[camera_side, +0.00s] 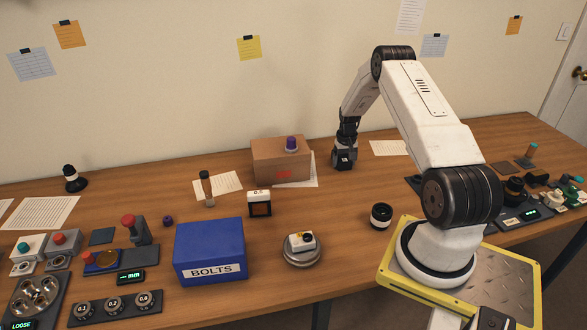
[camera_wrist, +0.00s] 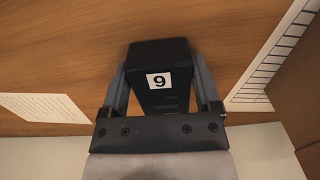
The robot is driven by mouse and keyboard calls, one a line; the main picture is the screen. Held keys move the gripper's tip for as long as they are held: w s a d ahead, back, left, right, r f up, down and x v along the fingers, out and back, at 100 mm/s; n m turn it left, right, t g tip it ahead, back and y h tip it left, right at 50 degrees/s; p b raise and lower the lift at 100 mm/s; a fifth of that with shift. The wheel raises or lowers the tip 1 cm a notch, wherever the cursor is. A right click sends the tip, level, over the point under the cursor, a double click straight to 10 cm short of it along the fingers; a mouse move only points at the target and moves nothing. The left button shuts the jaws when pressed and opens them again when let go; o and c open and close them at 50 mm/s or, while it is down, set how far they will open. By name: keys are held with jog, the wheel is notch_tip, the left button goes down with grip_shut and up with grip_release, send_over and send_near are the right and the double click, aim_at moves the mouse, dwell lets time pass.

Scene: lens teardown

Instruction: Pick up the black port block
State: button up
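The black port block (camera_wrist: 165,52) carries a white label reading 9 and sits between the two fingers of my gripper (camera_wrist: 161,78) in the wrist view. The fingers lie close along its left and right sides. I cannot tell whether they press on it or leave a small gap. In the side view the block (camera_side: 344,160) is at the back of the table, right of the cardboard box, with my gripper (camera_side: 346,143) pointing straight down over it. Its base appears at table level; I cannot tell whether it touches the wood.
Paper sheets (camera_side: 388,148) lie nearby. The blue BOLTS bin (camera_side: 210,247) and a black cylinder (camera_side: 381,216) are nearer the front. Bare wood surrounds the block.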

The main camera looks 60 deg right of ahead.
jog(key=c, duration=0.8)
jog(key=shift+r, duration=0.2)
jog(key=shift+r, duration=0.5)
jog(key=s+a+r, duration=0.9)
jog(key=s+r, duration=0.1)
jog(key=r, duration=0.1)
jog(key=shift+a+r, duration=0.3)
jog(key=shift+a, duration=0.05)
